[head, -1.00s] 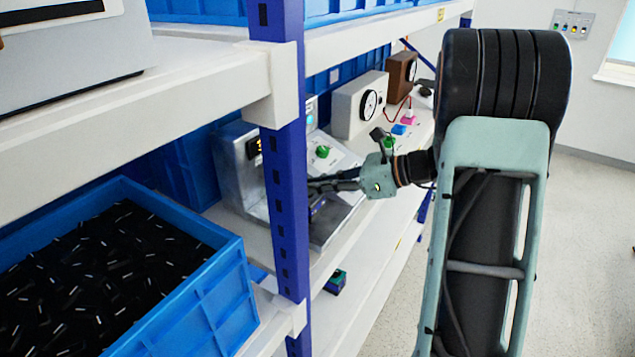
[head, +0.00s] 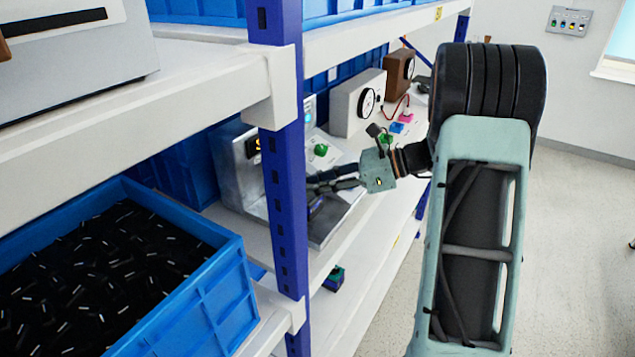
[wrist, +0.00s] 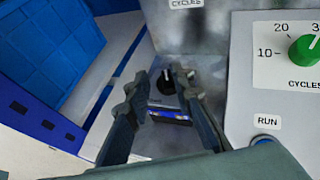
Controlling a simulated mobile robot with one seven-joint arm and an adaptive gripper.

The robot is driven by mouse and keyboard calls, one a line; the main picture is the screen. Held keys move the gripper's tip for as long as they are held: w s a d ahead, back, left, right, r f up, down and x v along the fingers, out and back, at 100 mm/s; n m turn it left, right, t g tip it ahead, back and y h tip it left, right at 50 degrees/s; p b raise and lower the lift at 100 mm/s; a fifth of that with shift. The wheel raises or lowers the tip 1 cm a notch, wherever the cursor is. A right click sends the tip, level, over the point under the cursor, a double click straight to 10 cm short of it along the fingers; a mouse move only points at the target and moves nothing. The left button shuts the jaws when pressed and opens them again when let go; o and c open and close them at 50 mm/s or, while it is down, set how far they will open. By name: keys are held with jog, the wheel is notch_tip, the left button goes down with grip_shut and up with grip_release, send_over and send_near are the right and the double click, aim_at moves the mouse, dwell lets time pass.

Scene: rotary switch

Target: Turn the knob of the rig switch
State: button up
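A small black knob (wrist: 166,82) with a white pointer line is on the grey metal rig (wrist: 205,35), above a blue-edged plate (wrist: 170,117). I take this as the rig switch. My gripper (wrist: 160,76) is open, with its two dark fingers pointing at the knob, one on either side. I cannot tell whether either finger touches it. In the head view my gripper (head: 312,184) reaches into the rig, fingertips partly behind the blue post, and the knob is hidden.
A green CYCLES knob (wrist: 304,48) and a blue RUN button (wrist: 263,139) are right of my fingers. A blue shelf post (head: 285,200) stands close in front of the rig. A blue bin of black parts (head: 235,260) is at left.

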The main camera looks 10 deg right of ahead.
jog(key=shift+o, duration=0.7)
jog(key=shift+w+d, duration=0.1)
jog(key=shift+d, duration=0.1)
jog(key=shift+d+r, duration=0.15)
jog(key=shift+d, duration=0.05)
jog(key=v, duration=1.1)
jog(key=shift+s, duration=0.2)
jog(key=shift+d+b, duration=0.2)
jog(key=shift+b, duration=0.1)
jog(key=shift+c, duration=0.7)
